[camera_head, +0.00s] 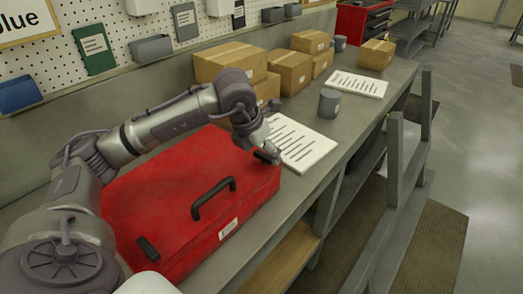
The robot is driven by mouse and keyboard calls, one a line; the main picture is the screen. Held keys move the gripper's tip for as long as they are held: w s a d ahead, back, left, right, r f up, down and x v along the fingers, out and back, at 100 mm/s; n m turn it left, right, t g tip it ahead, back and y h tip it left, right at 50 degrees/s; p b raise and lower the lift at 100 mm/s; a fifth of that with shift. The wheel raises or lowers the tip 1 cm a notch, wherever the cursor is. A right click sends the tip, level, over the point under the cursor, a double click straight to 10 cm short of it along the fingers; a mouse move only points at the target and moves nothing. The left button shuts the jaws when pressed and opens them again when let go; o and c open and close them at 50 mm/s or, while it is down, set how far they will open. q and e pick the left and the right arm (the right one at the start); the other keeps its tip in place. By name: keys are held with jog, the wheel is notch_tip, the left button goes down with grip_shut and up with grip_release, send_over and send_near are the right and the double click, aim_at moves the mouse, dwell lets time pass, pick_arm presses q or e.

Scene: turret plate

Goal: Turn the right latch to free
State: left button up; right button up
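A red case (180,185) lies closed on the grey workbench, with a black handle (212,198) on its front part. One black latch (148,248) shows near the case's front left corner. The right latch (265,158) is a small dark piece near the right corner, partly hidden by my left gripper (268,147). My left gripper reaches over the case from the left and points down at this latch, touching it or very close. Its fingers are too small and covered to tell open from shut. My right gripper is not in view.
Cardboard boxes (290,72) stand behind the case. A paper sheet (300,143) and a grey mug (329,103) are right of it on the bench (350,118). A pegboard (110,30) with bins lines the wall. Grey posts and a rail (392,165) run along the front.

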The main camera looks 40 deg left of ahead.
pick_arm(q)
jog(key=shift+s+r, duration=0.15)
jog(key=shift+r, duration=0.3)
jog(key=v, duration=1.1)
jog(key=shift+r, duration=0.1)
